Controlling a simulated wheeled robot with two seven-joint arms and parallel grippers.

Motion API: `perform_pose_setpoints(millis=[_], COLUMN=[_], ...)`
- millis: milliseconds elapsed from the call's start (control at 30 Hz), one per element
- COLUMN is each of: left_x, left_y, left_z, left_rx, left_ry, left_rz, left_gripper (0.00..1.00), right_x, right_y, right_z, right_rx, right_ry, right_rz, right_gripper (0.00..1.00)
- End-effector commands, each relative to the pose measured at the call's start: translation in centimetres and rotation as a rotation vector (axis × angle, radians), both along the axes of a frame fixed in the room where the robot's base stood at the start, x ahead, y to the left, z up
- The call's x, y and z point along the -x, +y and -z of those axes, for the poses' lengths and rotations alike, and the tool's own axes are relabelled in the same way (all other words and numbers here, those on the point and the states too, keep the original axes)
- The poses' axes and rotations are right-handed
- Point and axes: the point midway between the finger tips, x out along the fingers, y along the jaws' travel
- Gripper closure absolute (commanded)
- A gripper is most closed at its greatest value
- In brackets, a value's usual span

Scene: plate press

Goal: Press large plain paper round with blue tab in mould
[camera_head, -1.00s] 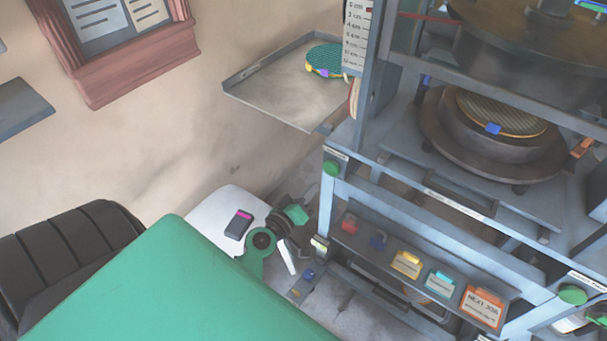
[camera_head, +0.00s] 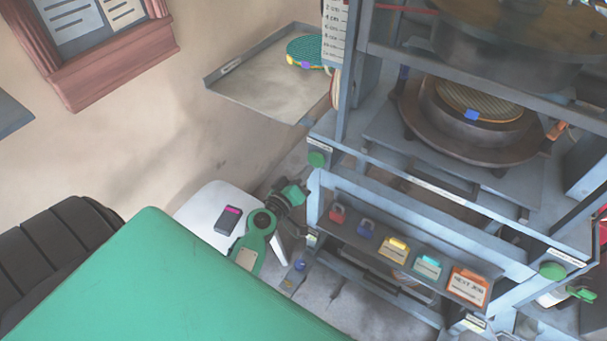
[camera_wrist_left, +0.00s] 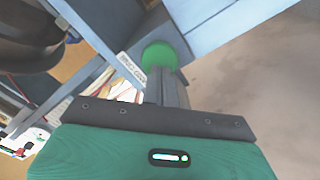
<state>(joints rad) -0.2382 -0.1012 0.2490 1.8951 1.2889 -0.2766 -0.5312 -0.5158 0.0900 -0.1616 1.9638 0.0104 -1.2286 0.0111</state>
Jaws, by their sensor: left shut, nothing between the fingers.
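The large round (camera_head: 481,99) is a pale yellowish disc with fine ribbing and a blue tab (camera_head: 472,115) at its near edge. It lies on the dark round mould (camera_head: 456,127) inside the press, below the raised upper platen (camera_head: 490,60). My left gripper (camera_head: 293,192) is below and left of the green button (camera_head: 317,159) on the press's left front post. In the left wrist view, the shut, empty fingers (camera_wrist_left: 168,80) point at the green button (camera_wrist_left: 158,56); whether they touch it is hidden. My right gripper is not in view.
A grey tray (camera_head: 245,88) at the left carries a teal round (camera_head: 307,48) with coloured tabs. A rack of coloured tags (camera_head: 395,250) crosses the press front. Another green button (camera_head: 552,271) is on the right post. A dark phone-like object (camera_head: 227,220) lies on a white surface.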

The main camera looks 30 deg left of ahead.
Motion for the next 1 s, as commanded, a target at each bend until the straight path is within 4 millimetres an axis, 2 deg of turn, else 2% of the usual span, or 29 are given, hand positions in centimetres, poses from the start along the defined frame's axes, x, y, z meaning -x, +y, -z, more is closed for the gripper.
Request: perform_pose_setpoints(millis=[1000], left_x=[-2.3], left_y=[0.0], left_z=[0.0], left_rx=[0.000], left_ry=[-0.001], left_rz=[0.001], left_gripper=[1.00], right_x=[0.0], right_y=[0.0], right_z=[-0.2], right_rx=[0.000], right_ry=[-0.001], right_rz=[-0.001], right_gripper=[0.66])
